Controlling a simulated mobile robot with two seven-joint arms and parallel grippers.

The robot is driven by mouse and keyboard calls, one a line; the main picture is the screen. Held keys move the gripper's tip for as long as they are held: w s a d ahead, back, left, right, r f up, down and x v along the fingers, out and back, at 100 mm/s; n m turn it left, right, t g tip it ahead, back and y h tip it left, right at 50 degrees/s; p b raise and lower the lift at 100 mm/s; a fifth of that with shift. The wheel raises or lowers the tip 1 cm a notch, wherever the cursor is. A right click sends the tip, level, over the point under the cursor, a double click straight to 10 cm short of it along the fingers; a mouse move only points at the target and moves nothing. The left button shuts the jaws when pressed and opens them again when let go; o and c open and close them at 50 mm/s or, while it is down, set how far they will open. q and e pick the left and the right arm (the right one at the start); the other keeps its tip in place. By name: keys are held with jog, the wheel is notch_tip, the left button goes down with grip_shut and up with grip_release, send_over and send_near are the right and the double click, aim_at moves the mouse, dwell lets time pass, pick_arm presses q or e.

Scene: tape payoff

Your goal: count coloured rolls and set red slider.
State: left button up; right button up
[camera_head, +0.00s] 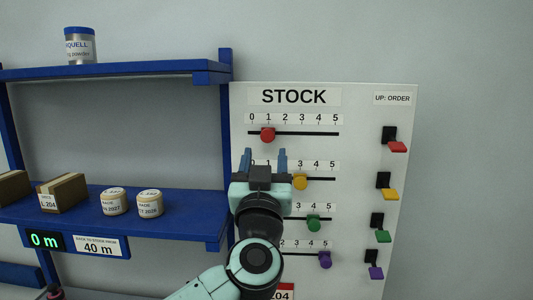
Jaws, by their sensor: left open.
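The white STOCK board (360,110) carries horizontal slots with number scales. The red slider (268,134) sits under the 1 of the top scale. My left gripper (265,155) is open in front of the board, fingers pointing up, its tips just below the red slider, with no contact visible. It partly covers the second scale. The yellow slider (300,183) is near 3, the green slider (314,223) near 4, and the purple slider (325,260) near 5. Two cream rolls with labels (115,202) (150,204) stand on the blue shelf; no red rolls are visible. My right gripper is not in view.
Red, yellow, green and purple tabs (397,147) line the board's right side, under an UP: ORDER label. The blue shelf unit (226,130) holds boxes (64,193) and a tin (79,47). A display (45,240) reads 0 m. A small pinkish item at lower left is unclear.

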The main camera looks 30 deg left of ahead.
pick_arm(q)
jog(key=b+v, duration=0.1)
jog(key=v, duration=0.6)
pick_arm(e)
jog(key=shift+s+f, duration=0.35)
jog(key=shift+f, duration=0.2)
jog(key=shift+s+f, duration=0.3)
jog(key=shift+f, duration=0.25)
